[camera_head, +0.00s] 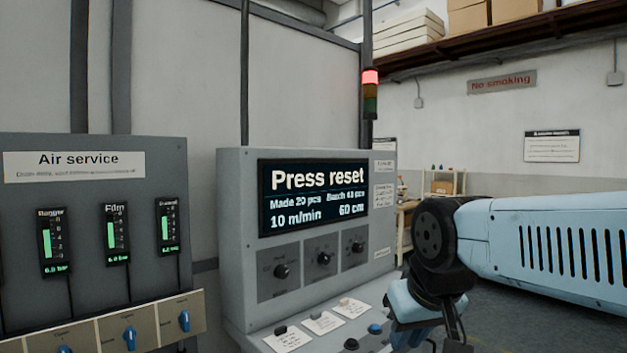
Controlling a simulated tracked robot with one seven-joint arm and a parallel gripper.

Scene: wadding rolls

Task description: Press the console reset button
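The grey console (232,230) stands in the middle, its screen (313,197) reading "Press reset", with figures below. Three dark knobs sit under the screen. The sloping lower panel carries a blue button (375,329) and a black button (351,344) at the front, plus small dark and tan controls above white label cards. The labels are too small to read, so I cannot tell which is the reset button. My gripper end (440,338) hangs at the panel's right side, just right of the blue button. Its fingertips are not clearly shown; contact cannot be judged.
An air service panel (90,220) with three gauges and blue valve handles (129,338) stands at left. A signal tower (370,92) glows red behind the console. My arm reaches in from the right. Shelves with boxes (467,16) are high at the back right.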

